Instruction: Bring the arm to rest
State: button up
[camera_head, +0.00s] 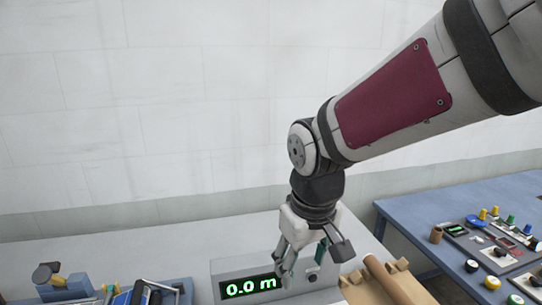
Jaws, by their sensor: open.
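My arm (400,95) reaches in from the upper right, and its wrist bends down at the middle right. My gripper (302,268) points down with its fingers apart and nothing seen between them. It hangs in front of a grey box with a green display (250,287) reading "0.0 m". The fingers overlap the right part of this box in the picture; I cannot tell whether they touch it.
A brown holder with a roll (385,278) stands just right of my gripper. A blue bench (405,213) with knobs and small parts is at the right. A pale wall fills the back.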

jog(key=s+d+r+m+t+b, duration=0.1)
jog(key=s+d+r+m+t, duration=0.2)
jog(key=s+d, duration=0.8)
notch_tip(320, 180, up, 4)
jog(key=shift+s+d+m, duration=0.3)
jog(key=shift+d+m, duration=0.9)
jog(key=shift+d, duration=0.05)
